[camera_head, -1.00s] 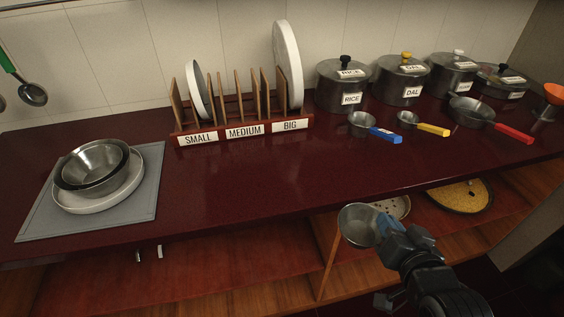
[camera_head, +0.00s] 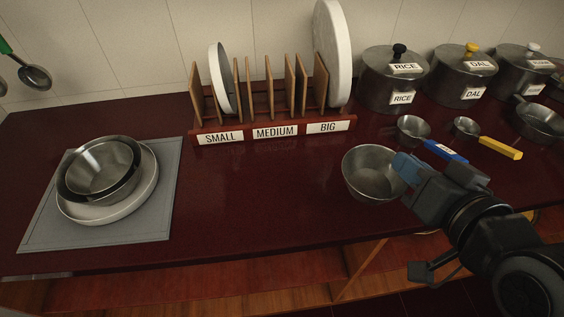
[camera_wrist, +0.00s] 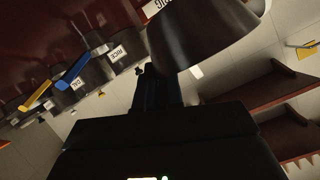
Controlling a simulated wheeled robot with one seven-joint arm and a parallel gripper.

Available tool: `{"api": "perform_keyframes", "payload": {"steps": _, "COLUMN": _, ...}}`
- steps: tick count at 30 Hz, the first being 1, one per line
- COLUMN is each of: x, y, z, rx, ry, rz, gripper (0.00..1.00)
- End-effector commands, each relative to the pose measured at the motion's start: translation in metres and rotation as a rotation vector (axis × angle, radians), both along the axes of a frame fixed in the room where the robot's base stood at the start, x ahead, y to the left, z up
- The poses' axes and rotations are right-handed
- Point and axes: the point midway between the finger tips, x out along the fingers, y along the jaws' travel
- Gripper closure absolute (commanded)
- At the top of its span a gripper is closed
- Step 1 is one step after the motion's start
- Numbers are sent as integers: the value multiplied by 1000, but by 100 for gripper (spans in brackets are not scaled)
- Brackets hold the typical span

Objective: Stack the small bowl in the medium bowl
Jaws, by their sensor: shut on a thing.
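A small grey metal bowl (camera_head: 370,180) is held at its right rim by my gripper (camera_head: 405,172), near the front edge of the counter. In the wrist view the bowl (camera_wrist: 195,35) shows large and dark in front of the jaws. My gripper is shut on its rim. On the left, a metal bowl (camera_head: 100,165), seemingly the medium one, sits in a dark larger bowl (camera_head: 134,183) on a white plate (camera_head: 148,187). I cannot fully tell how these bowls nest.
A grey mat (camera_head: 50,225) lies under the plate stack. A wooden rack (camera_head: 290,120) labelled small, medium and big holds plates at the back. Labelled pots (camera_head: 393,80) and handled pans (camera_head: 412,130) stand at the right. The counter between bowl and mat is clear.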

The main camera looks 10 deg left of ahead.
Motion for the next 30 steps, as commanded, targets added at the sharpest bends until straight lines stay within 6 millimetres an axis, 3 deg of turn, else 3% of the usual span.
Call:
{"api": "perform_keyframes", "payload": {"steps": 5, "x": 6, "y": 18, "z": -11, "rx": 1, "ry": 3, "rz": 6, "gripper": 100}}
{"api": "perform_keyframes", "payload": {"steps": 18, "x": 40, "y": 96, "z": -61, "rx": 0, "ry": 2, "rz": 4, "gripper": 100}}
{"api": "perform_keyframes", "payload": {"steps": 25, "x": 45, "y": 108, "z": -73, "rx": -1, "ry": 1, "rz": 2, "gripper": 100}}
{"api": "perform_keyframes", "payload": {"steps": 30, "x": 44, "y": 108, "z": -97, "rx": -2, "ry": 4, "rz": 3, "gripper": 100}}
